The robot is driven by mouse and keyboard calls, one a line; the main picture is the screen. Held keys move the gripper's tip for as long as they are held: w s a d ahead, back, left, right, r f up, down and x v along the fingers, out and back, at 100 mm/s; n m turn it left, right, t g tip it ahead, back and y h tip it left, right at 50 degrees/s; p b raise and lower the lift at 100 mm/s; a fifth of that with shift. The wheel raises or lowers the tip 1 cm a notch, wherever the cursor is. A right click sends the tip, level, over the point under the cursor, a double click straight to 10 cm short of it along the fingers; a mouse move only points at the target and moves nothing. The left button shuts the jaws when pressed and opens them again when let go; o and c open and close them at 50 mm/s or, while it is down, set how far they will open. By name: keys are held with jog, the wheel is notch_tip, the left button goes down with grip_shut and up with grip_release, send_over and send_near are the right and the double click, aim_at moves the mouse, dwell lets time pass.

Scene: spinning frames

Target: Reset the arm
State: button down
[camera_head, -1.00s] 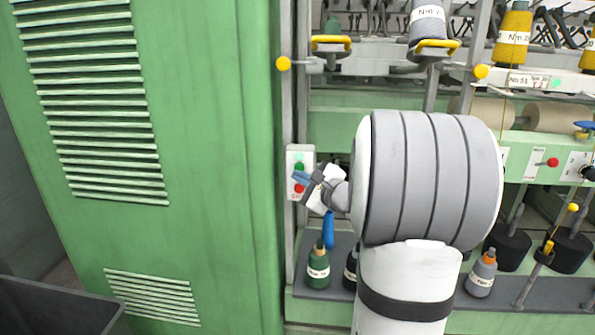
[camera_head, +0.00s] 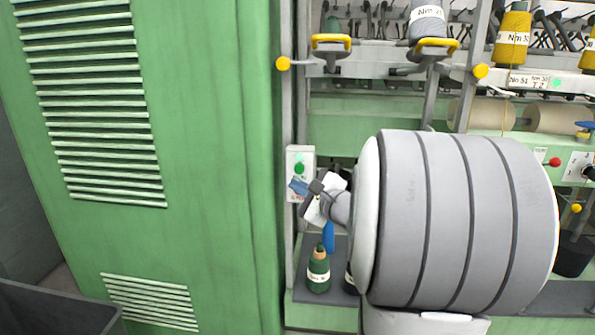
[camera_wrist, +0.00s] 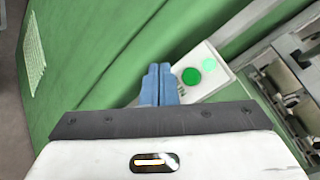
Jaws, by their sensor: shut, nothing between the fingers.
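My gripper (camera_head: 298,187) is in front of the lower part of a white control box with a green button (camera_head: 299,168) on the machine's post. In the wrist view its two blue fingers (camera_wrist: 159,80) are together with nothing between them. The box (camera_wrist: 215,62) shows there just beyond and right of the fingertips, with its green button (camera_wrist: 191,76) and a lit green spot above. I cannot tell whether the fingers touch the box. My grey arm hides much of the machine at the right in the head view.
A large green cabinet (camera_head: 215,150) with vents fills the left. A dark bin (camera_head: 55,312) stands at the lower left. A green bobbin (camera_head: 318,270) stands on the lower shelf below my gripper. Yellow-knobbed levers (camera_head: 283,64) and yarn bobbins (camera_head: 512,38) are above and right.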

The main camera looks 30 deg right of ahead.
dwell(0.3)
jog(key=s+a+f+n+g+y, duration=0.1)
jog(key=s+a+f+n+g, duration=0.1)
jog(key=s+a+n+g, duration=0.3)
jog(key=s+a+f+n+g+y, duration=0.1)
jog(key=s+a+f+n+y, duration=0.15)
jog(key=a, duration=0.55)
jog(key=s+a+f+n+g+y, duration=0.1)
jog(key=s+a+f+n+g, duration=0.15)
jog(key=a+n, duration=0.3)
jog(key=s+d+f+n+g+h, duration=0.1)
jog(key=s+f+n+g+h, duration=0.1)
jog(key=s+n+h, duration=0.2)
jog(key=s+d+f+n+g+h, duration=0.1)
jog(key=s+f+n+g+h, duration=0.2)
jog(key=s+n, duration=0.3)
jog(key=s+h, duration=0.1)
jog(key=s, duration=0.2)
jog(key=shift+s+f+n+g, duration=0.25)
jog(key=shift+s+n+g, duration=0.1)
jog(key=shift+n, duration=0.05)
